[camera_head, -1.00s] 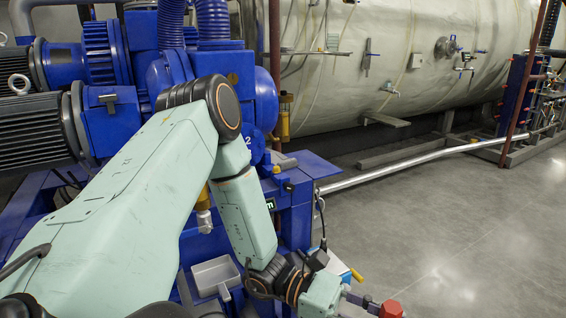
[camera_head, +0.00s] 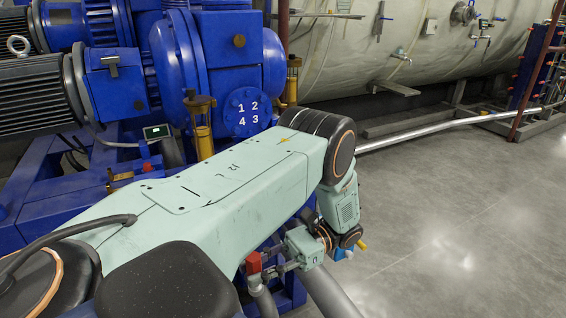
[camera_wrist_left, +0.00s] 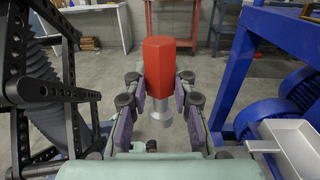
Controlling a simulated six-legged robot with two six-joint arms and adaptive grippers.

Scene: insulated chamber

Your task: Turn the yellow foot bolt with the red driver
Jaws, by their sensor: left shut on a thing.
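The red driver (camera_head: 254,262) has a red hexagonal grip and shows at the lower middle of the head view. In the left wrist view its red grip (camera_wrist_left: 159,66) stands upright, with a silver metal part below it. My left gripper (camera_head: 278,265) is shut on the driver, and in the left wrist view its fingers (camera_wrist_left: 160,112) press it from both sides. I cannot pick out the yellow foot bolt for certain. My left arm covers much of the blue base's front. My right gripper is not in view.
The blue pump (camera_head: 215,65) with a flange marked 1 2 4 3 stands behind my left arm. Yellow-bodied fittings (camera_head: 203,130) rise beside it. A grey tray (camera_wrist_left: 297,145) is at the right in the wrist view. The grey floor (camera_head: 460,220) at the right is open.

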